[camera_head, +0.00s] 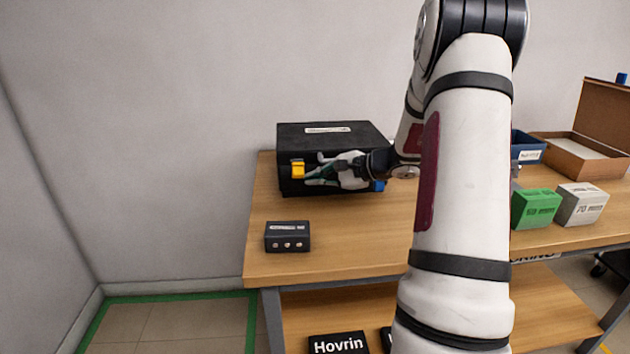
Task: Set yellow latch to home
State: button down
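A yellow latch (298,170) sits on the front face of a black case (330,138), near its left end. The case lies closed on the wooden table. A blue latch (378,186) shows low at the case's right end, partly behind my wrist. My gripper (311,176) is in front of the case, pointing left, with its fingertips close beside the yellow latch. Its fingers look spread apart, with nothing seen between them. I cannot tell whether a fingertip touches the latch.
A small dark box (287,237) with several round studs stands on the table (350,245) at front left. Green (537,208) and white (582,204) boxes, a blue bin (527,146) and an open brown box (583,155) stand at right. My arm hides the table's middle.

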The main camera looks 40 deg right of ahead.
jog(key=shift+w+a+r, duration=0.1)
jog(key=shift+a+r, duration=0.25)
jog(key=shift+r, duration=0.05)
jog(key=shift+r+p, duration=0.4)
jog(key=shift+r, duration=0.3)
jog(key=v, duration=1.2)
jog(key=shift+s+d+f, duration=0.2)
jog(key=shift+s+d, duration=0.1)
jog(key=shift+d, duration=0.15)
